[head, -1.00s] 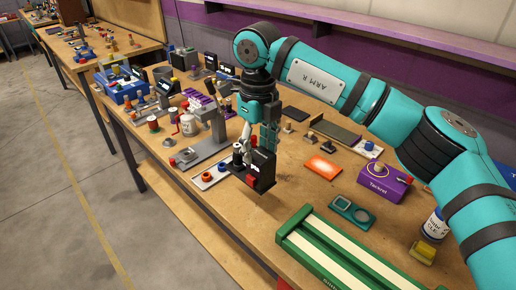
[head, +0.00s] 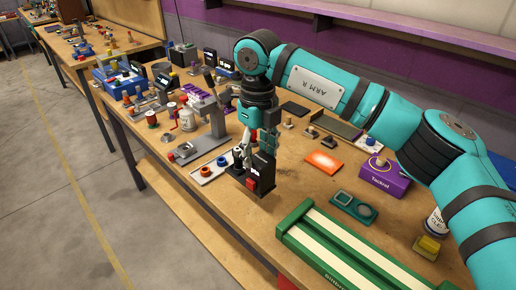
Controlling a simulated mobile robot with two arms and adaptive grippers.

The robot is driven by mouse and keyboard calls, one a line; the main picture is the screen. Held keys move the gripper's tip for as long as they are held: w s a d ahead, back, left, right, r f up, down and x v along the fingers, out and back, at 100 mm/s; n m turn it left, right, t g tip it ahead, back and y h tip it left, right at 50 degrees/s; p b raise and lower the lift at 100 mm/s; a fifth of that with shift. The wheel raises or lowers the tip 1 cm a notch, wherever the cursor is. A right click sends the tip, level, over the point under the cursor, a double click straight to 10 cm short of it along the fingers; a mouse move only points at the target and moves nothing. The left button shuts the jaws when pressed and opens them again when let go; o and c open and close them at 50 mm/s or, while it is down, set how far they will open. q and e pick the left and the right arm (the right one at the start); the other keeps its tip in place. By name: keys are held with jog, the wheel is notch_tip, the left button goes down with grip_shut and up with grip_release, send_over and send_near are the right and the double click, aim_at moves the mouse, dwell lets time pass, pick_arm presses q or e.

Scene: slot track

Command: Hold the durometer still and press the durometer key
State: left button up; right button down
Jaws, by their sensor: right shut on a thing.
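A small black upright device (head: 265,168), which I take to be the durometer, has a pale patch on its face and a red part low at its left. My right gripper (head: 248,160) reaches down to it from above and is shut on it. The fingers partly cover its left side. It is near the front edge of the bench; I cannot tell whether its base touches the top. The red part may be the key. My left gripper is not in view.
On the wooden bench (head: 300,185), a pale plate with rings (head: 209,170) and a grey stand (head: 190,149) lie left of the device. A green-framed tray (head: 345,245) is at the front right. An orange pad (head: 323,162) and a purple box (head: 383,179) lie to the right.

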aim_at(251, 185)
jog(key=shift+f+b, duration=1.15)
jog(key=shift+f, duration=1.05)
jog(key=shift+f+b, duration=0.75)
jog(key=shift+f, duration=0.1)
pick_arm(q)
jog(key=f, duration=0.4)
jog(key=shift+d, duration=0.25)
pick_arm(e)
jog(key=shift+f, duration=0.1)
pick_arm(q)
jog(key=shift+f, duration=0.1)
pick_arm(e)
jog(key=shift+f, duration=0.2)
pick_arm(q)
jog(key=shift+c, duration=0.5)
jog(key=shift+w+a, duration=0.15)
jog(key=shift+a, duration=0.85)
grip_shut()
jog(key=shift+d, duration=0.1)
